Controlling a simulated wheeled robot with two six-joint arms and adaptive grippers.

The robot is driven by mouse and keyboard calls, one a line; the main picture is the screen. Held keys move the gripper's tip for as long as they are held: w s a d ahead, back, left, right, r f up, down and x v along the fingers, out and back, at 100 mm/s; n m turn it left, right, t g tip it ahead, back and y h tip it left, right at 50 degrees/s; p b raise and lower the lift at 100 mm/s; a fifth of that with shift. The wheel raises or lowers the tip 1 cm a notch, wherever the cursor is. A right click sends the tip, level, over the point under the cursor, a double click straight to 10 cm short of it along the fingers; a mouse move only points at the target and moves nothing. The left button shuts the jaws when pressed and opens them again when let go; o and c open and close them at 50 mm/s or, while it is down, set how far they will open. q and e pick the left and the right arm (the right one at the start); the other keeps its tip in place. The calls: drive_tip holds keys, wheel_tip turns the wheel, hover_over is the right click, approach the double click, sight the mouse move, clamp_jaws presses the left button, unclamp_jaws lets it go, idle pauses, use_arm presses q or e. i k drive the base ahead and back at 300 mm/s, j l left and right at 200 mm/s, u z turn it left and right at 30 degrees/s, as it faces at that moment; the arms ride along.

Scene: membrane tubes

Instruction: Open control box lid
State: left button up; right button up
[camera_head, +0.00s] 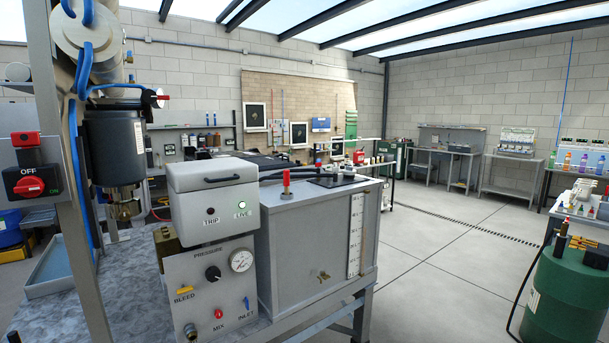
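The control box (213,215) is a pale grey box left of centre, standing above a panel with a gauge. Below the handle are a dark TRIP lamp and a lit green LIVE lamp (242,205). The inside of the box is hidden. Neither of my grippers can be made out in this view.
A grey tank (305,240) with a red-topped fitting stands close on the box's right. A frame post with a dark cylinder (115,148) and a red OFF switch (30,186) stands left. A green drum (563,290) is at right. Open floor (440,270) lies between.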

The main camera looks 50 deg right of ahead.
sight(204, 174)
drive_tip(key=l+z, duration=0.15)
drive_tip(key=z, duration=0.7)
